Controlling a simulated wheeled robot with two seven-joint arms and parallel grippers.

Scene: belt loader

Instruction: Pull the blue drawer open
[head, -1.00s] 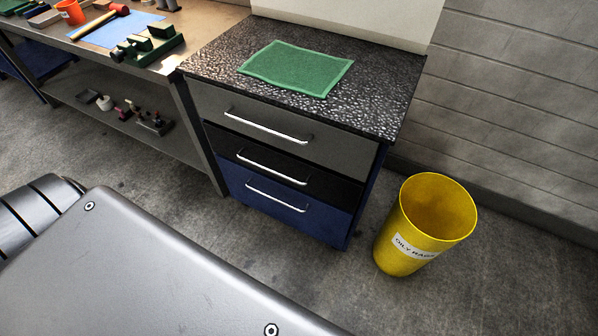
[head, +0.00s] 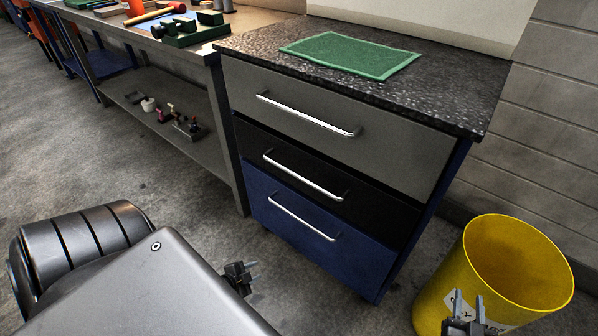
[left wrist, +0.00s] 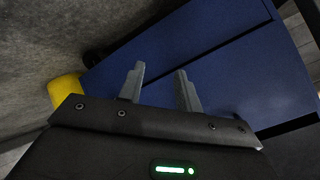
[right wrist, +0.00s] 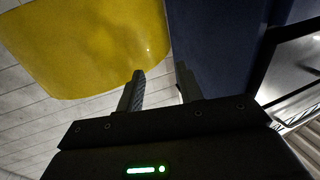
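The blue drawer (head: 270,215) is the lowest of three in a cabinet and sits flush with the front in the head view. Its silver bar handle (head: 302,217) is clear of both grippers. My left gripper (head: 247,274) is low in front of the cabinet, left of and below the handle, apart from it. In the left wrist view its fingers (left wrist: 160,85) are open and empty, with blue cabinet panels beyond. My right gripper (head: 466,308) is at the bottom right, in front of the yellow bin. Its fingers (right wrist: 160,85) are apart and empty in the right wrist view.
A grey drawer (head: 310,125) and a black drawer (head: 300,170) are above, both shut. The yellow bin (head: 440,300) stands right of the cabinet. A workbench (head: 215,150) adjoins the cabinet's left side. A green cloth (head: 350,54) lies on top.

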